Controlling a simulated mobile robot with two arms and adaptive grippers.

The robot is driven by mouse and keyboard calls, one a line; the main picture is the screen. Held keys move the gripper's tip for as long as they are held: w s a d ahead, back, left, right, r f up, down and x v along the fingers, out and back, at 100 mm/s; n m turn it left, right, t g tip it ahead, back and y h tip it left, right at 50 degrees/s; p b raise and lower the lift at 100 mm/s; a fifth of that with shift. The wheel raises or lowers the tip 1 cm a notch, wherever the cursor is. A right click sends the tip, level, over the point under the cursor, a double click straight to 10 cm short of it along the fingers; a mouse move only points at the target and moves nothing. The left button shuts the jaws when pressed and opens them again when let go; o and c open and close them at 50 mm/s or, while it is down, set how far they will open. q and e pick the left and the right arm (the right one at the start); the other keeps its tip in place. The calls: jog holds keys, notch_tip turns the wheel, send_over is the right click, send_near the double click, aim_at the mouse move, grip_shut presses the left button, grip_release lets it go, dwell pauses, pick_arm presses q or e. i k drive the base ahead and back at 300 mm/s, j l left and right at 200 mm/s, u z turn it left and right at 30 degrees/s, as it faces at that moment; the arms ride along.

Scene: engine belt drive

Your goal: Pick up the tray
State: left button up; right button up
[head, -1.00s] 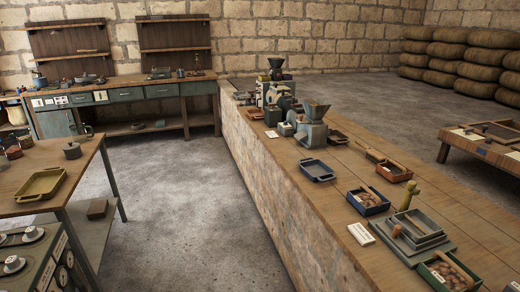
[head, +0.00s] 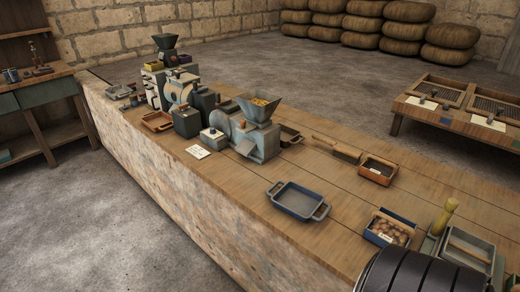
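An empty blue tray (head: 297,201) with a handle at each end lies flat on the long wooden counter, near its front edge. Nothing touches it. A brown tray (head: 157,122) lies farther back on the counter, left of the machines. Neither of my grippers is in view. A dark ribbed shape at the bottom right covers part of the counter's near end.
A grinder (head: 252,140) with a filled hopper stands behind the blue tray. A box of brown pieces (head: 390,229), an orange-brown box (head: 378,170) and a grey tray set (head: 466,252) lie to its right. Open floor (head: 110,225) lies left of the counter.

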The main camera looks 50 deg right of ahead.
aim_at(301, 203)
jog(key=i+z, duration=0.1)
jog(key=i, duration=0.75)
jog(key=i+j, duration=0.15)
jog(key=i, duration=0.7)
jog(key=i+z, duration=0.2)
jog(key=z, duration=0.2)
jog(key=i+z, duration=0.2)
jog(key=z, duration=0.15)
jog(key=i+j+z, duration=0.15)
jog(key=z, duration=0.25)
jog(key=i+j+z, duration=0.15)
jog(key=z, duration=0.2)
jog(key=i, duration=0.1)
